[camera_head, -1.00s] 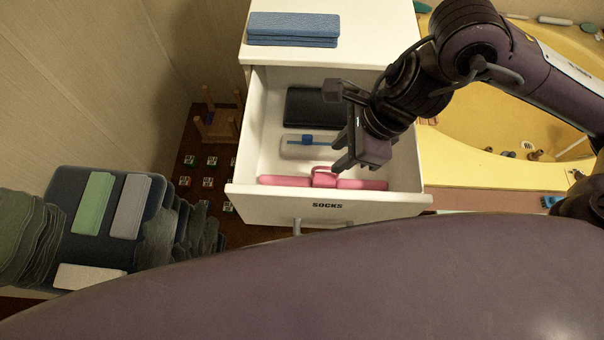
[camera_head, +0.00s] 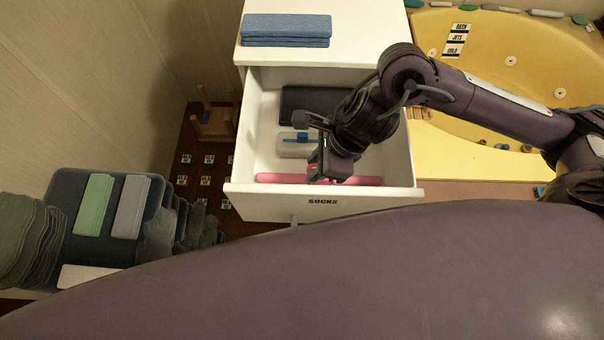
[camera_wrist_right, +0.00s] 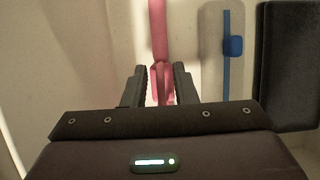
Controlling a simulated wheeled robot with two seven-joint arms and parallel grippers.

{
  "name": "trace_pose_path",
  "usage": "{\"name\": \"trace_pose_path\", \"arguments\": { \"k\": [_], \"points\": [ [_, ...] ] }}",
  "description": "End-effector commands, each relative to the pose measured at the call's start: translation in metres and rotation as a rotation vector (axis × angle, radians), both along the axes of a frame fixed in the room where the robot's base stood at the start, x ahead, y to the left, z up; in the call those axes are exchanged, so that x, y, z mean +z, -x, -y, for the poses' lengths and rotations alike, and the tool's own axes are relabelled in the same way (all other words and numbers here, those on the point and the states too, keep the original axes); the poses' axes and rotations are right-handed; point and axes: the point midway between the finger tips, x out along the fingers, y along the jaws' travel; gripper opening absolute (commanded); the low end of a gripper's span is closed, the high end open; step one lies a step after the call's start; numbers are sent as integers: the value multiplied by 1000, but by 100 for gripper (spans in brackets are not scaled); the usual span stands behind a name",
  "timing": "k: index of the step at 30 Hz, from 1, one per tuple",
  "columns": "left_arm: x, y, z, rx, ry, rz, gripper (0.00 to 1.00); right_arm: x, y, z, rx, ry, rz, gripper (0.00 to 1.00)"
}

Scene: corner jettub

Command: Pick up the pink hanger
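The pink hanger (camera_head: 366,181) lies along the front of the open drawer (camera_head: 245,128) labelled SOCKS. My right gripper (camera_head: 318,174) is down inside the drawer, over the hanger's middle, and hides part of it. In the right wrist view my right gripper (camera_wrist_right: 160,78) is open. Its two fingers stand on either side of the pink hanger (camera_wrist_right: 160,30), with gaps to it on both sides. Whether the fingertips are lower than the hanger's top is hard to tell. My left gripper does not show.
Folded blue cloth (camera_head: 287,29) lies on the cabinet top. A yellow tub (camera_head: 500,70) is at right.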

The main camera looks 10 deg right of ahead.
Motion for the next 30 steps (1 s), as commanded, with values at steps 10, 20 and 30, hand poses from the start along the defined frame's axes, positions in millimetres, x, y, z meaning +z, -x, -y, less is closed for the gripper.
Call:
{"name": "trace_pose_path", "arguments": {
  "k": [10, 20, 30],
  "points": [
    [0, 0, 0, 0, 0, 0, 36, 0, 0, 0, 0, 0, 0, 0],
    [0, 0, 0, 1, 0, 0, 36, 2, 0, 0, 0, -2, 1, 0],
    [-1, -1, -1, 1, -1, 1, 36, 38, -2, 0, 2, -2, 8, 0]
  ]
}}
